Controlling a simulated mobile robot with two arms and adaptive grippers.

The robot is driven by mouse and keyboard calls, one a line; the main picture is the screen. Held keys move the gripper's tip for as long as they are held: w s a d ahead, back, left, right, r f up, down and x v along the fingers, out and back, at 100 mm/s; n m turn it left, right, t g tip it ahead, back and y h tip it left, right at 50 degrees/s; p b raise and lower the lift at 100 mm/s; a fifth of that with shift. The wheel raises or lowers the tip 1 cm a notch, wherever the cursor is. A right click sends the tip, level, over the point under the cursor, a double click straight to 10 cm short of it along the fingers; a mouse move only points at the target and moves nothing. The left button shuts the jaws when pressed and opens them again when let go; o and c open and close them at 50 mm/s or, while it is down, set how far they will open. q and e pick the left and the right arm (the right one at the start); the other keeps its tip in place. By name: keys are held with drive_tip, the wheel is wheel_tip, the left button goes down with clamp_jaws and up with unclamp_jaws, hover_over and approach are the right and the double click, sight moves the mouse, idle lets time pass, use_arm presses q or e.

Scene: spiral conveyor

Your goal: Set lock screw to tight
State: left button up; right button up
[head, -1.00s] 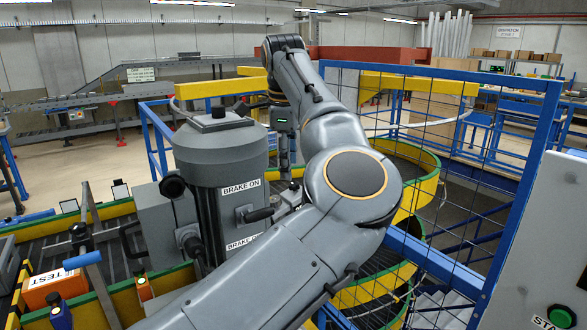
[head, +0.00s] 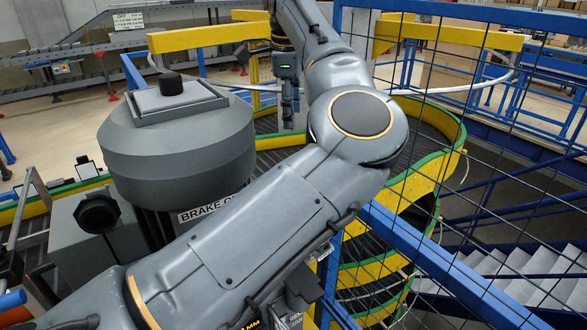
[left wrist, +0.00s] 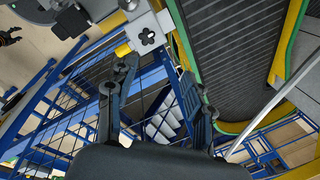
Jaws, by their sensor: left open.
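In the left wrist view a dark four-lobed knob (left wrist: 148,38) sits on a grey block just beyond my fingertips. It may be the lock screw, but I cannot tell for sure or read its setting. My left gripper (left wrist: 158,78) is open and empty, its fingers spread to either side below the knob and not touching it. In the head view my left gripper (head: 291,106) hangs pointing down beside the spiral conveyor (head: 438,165). No lock screw can be made out there. My right gripper is in neither view.
A large grey motor housing (head: 180,145) stands left of my arm, with a partly hidden "BRAKE" label (head: 208,208). A blue mesh fence (head: 440,255) runs close on the right, with grey stairs (head: 530,275) behind it. Yellow rails (head: 200,38) stand behind the gripper.

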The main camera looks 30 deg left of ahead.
use_arm(q)
drive_tip(key=f+b, duration=0.5)
drive_tip(key=s+f+b, duration=0.1)
drive_tip(key=f+b, duration=0.1)
drive_tip(key=shift+d+f+b, duration=0.35)
drive_tip(key=shift+b, duration=0.05)
drive_tip(key=shift+w+a+f, duration=0.1)
drive_tip(key=shift+w+f, duration=0.1)
drive_tip(key=shift+f, duration=1.15)
drive_tip(key=shift+w+a+f, duration=0.1)
drive_tip(key=shift+w+f, duration=0.05)
drive_tip(key=shift+f, duration=1.2)
drive_tip(key=shift+w+a+f, duration=0.1)
drive_tip(key=shift+w+f, duration=0.1)
drive_tip(key=shift+f, duration=1.15)
drive_tip(key=shift+d, duration=0.1)
clamp_jaws()
